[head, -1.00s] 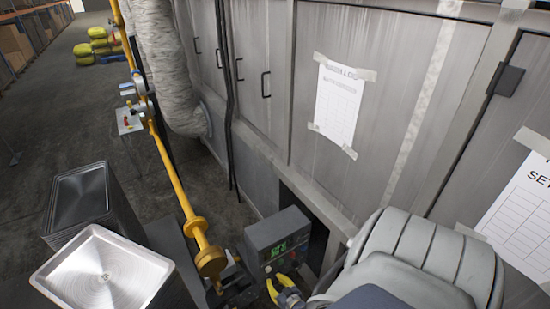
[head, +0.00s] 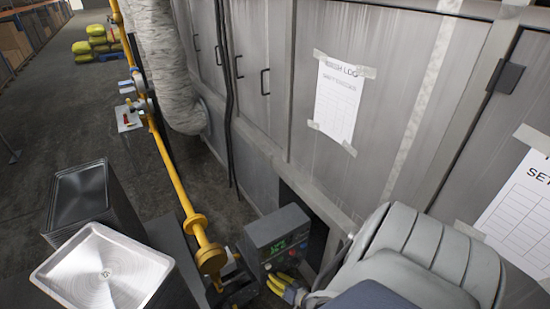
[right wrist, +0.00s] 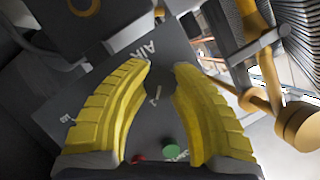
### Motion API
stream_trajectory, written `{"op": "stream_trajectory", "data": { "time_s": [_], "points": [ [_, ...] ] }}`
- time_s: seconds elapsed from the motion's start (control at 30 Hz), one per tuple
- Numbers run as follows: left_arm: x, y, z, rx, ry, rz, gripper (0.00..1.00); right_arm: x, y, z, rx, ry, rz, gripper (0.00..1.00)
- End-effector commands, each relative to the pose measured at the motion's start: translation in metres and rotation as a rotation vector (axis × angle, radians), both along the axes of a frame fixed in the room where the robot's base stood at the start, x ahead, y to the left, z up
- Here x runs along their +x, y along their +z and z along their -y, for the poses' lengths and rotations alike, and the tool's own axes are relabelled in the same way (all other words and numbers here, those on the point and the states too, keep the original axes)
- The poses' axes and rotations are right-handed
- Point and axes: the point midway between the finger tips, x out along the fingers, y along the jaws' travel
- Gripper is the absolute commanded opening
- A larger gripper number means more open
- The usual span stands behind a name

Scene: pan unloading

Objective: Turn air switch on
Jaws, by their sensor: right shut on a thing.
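A dark grey control box (head: 276,230) with a green lit display stands low beside the grey cabinets in the head view. My right gripper (head: 277,284) has yellow fingers at the lower part of the box's front. In the right wrist view the panel (right wrist: 70,112) carries the word AIR, and a small air switch (right wrist: 157,95) shows between the yellow fingers (right wrist: 161,70). The right gripper is shut on the switch, though a gap shows between its fingers. A green button (right wrist: 170,151) and a red one (right wrist: 138,158) sit near the finger bases. My left gripper is out of view.
A yellow pipe (head: 174,176) runs just left of the box. Stacked metal pans (head: 103,268) stand at the lower left. Grey cabinet doors (head: 400,105) with taped paper sheets (head: 338,99) rise behind and to the right.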

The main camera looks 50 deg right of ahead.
Motion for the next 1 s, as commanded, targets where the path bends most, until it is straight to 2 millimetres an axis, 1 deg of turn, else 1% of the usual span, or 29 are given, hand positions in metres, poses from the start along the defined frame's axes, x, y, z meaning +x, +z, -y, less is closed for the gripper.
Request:
{"op": "stream_trajectory", "data": {
  "time_s": [0.33, 0.77, 0.8, 1.0],
  "points": [
    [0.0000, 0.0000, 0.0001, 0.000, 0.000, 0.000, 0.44, -0.0008, -0.0014, -0.0012, 0.042, 0.001, 0.009, 0.00],
    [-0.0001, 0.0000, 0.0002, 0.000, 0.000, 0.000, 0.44, -0.0006, -0.0012, -0.0018, 0.046, 0.002, 0.012, 0.00],
    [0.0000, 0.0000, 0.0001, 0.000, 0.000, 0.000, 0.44, -0.0006, -0.0012, -0.0018, 0.046, 0.002, 0.012, 0.25],
    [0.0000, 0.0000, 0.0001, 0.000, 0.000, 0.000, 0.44, -0.0004, -0.0008, -0.0011, 0.046, 0.001, 0.013, 0.48]
  ]
}}
